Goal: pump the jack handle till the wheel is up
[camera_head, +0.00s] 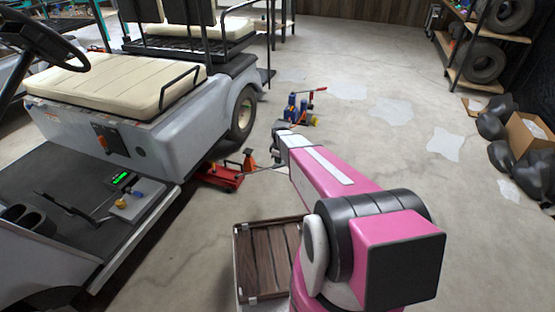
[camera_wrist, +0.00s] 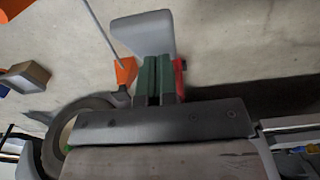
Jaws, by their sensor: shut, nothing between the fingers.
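The cart's rear wheel (camera_head: 243,113) is at the corner of its grey body; I cannot tell if it touches the floor. A tyre (camera_wrist: 85,125) shows partly in the wrist view. The red jack (camera_head: 220,178) is low beside the cart, partly under its edge. Its thin grey jack handle (camera_head: 266,168) slopes right toward my gripper (camera_head: 280,140). A thin rod (camera_wrist: 105,32), probably the handle, shows in the wrist view left of the fingers. My gripper (camera_wrist: 158,78) has its green-padded fingers together and empty. A bit of red (camera_wrist: 179,78) shows beside them. The handle's near end is unclear.
Black bags and a cardboard box (camera_head: 525,132) lie at the right, below tyre shelves (camera_head: 485,60).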

